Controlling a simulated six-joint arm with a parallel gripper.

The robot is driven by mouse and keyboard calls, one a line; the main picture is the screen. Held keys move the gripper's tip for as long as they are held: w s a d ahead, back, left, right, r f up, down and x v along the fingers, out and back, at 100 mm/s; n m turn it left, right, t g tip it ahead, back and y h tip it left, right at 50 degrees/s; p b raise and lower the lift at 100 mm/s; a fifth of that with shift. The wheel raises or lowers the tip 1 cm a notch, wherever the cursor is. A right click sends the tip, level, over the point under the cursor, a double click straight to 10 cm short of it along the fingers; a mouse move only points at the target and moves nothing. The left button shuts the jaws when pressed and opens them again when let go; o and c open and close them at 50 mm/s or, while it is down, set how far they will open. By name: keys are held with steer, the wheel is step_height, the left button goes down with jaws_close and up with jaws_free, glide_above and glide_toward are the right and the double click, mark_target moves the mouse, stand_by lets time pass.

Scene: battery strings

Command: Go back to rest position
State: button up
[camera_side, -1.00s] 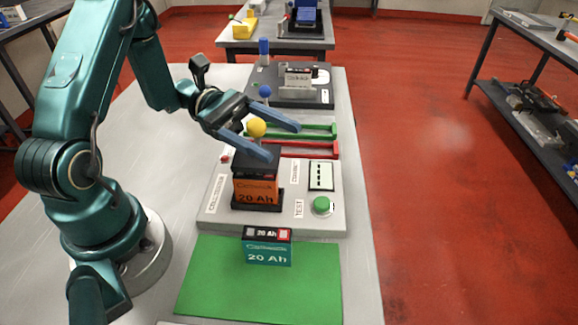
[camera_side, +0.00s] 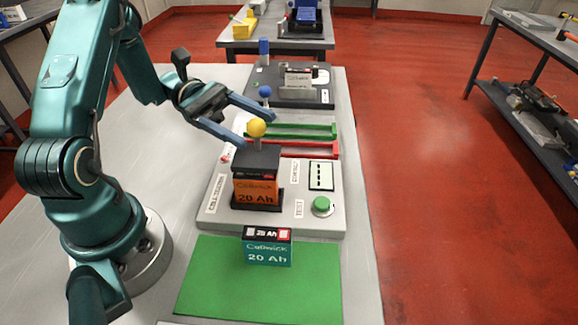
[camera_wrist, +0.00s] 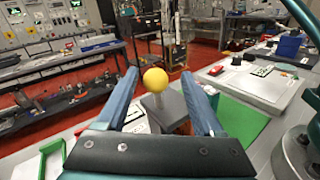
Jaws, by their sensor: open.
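My gripper (camera_side: 260,126) is open and empty, with its two blue fingers spread. In the side view it hangs above and to the left of the test station (camera_side: 330,209), near a yellow ball knob (camera_side: 256,127). The knob tops a dark cap on the orange 20 Ah battery (camera_side: 256,191), which stands upright in its slot. In the wrist view the yellow knob (camera_wrist: 155,80) shows beyond and between the open fingers (camera_wrist: 165,91), apart from them.
A teal 20 Ah battery (camera_side: 268,250) stands on the green mat (camera_side: 230,290). Green and red bars (camera_side: 310,150) lie behind the station. A dark station (camera_side: 300,95) with blue-topped levers and a grey battery is farther back.

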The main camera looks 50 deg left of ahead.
steer(key=d+r+m+g, duration=0.1)
steer(key=s+d+r+m+g+y, duration=0.1)
steer(key=d+m, duration=0.1)
steer(key=d+r+m+g+y, duration=0.1)
steer(key=d+r+m+g, duration=0.1)
steer(key=shift+s, duration=0.4)
steer(key=s+d+m+g+y, duration=0.2)
steer(key=s+d+m+y, duration=0.2)
steer(key=s+m+y, duration=0.2)
steer(key=a+m+t+y, duration=0.6)
steer(key=m+t+y, duration=0.1)
steer(key=t+y, duration=0.1)
steer(key=shift+s+a+f+y, duration=0.35)
steer(key=shift+f+y, duration=0.1)
steer(key=shift+y, duration=0.35)
